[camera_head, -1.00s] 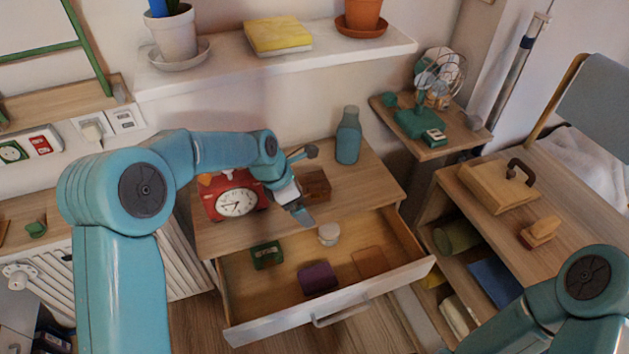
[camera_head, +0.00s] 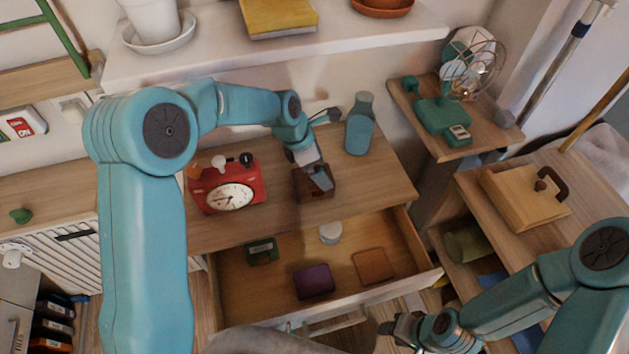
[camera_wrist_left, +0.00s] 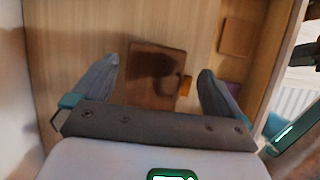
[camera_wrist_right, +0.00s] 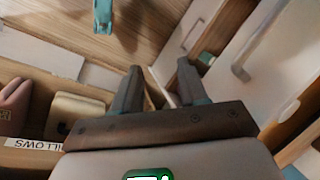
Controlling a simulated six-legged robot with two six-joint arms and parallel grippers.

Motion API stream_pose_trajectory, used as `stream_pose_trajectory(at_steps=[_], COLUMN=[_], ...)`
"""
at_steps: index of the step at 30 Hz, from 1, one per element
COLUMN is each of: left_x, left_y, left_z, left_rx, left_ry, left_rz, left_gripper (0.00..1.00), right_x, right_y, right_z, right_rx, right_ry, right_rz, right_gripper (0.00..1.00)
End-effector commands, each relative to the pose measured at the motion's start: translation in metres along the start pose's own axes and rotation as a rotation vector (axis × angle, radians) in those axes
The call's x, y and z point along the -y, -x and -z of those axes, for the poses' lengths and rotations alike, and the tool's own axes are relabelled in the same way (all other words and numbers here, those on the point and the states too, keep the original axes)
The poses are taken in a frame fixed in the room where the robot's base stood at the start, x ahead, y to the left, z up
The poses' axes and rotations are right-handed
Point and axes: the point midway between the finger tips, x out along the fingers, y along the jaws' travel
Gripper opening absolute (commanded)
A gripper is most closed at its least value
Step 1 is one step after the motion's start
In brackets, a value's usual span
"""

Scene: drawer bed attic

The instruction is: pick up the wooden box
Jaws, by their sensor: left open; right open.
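A small dark brown wooden box (camera_head: 315,188) sits on the top of the drawer cabinet, between the red clock and the blue bottle. My left gripper (camera_head: 323,147) is open above it and partly covers it in the head view. In the left wrist view the box (camera_wrist_left: 153,80) lies ahead, between the open fingers (camera_wrist_left: 158,82) in the picture, with a dark shadow on it. The fingers appear apart from it. My right gripper (camera_head: 393,332) is low, beside the front of the open drawer. In the right wrist view its fingers (camera_wrist_right: 160,82) are apart and empty.
The red clock (camera_head: 228,187) stands left of the box, the blue bottle (camera_head: 360,125) right and behind. The open drawer (camera_head: 335,272) holds several small items. A green fan (camera_head: 445,118) stands on a side shelf. A light wooden piece with a dark handle (camera_head: 522,197) lies at right.

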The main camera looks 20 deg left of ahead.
Motion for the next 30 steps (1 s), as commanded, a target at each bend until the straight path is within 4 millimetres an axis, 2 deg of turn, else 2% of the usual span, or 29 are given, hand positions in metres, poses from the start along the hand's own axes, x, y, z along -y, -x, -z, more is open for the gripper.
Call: stream_pose_trajectory(at_steps=[10,19,20,21,24,30], left_x=[0.0,-0.002,-0.002,-0.003,-0.004,-0.005], left_y=[-0.052,-0.06,-0.06,-0.06,-0.06,-0.059], left_z=[0.004,0.002,0.002,0.002,0.002,0.001], left_rx=[-0.002,-0.001,-0.001,-0.001,0.0,0.0], left_ry=[0.001,0.001,0.001,0.001,0.001,0.001], left_rz=[0.002,0.0,0.0,0.0,0.0,-0.001], left_gripper=[1.0,1.0,0.94,0.8,0.51,0.51], right_x=[0.002,0.002,0.002,0.002,0.002,0.002], right_y=[0.005,0.005,0.005,0.005,0.005,0.005], right_z=[0.0,0.0,0.0,0.0,0.0,0.0], right_rx=[0.0,0.0,0.0,-0.001,-0.001,-0.001], right_ry=[0.0,0.0,0.0,0.0,0.0,0.0], right_rz=[0.0,0.0,0.0,0.0,0.0,0.0], right_gripper=[0.43,0.43,0.43,0.43,0.43,0.43])
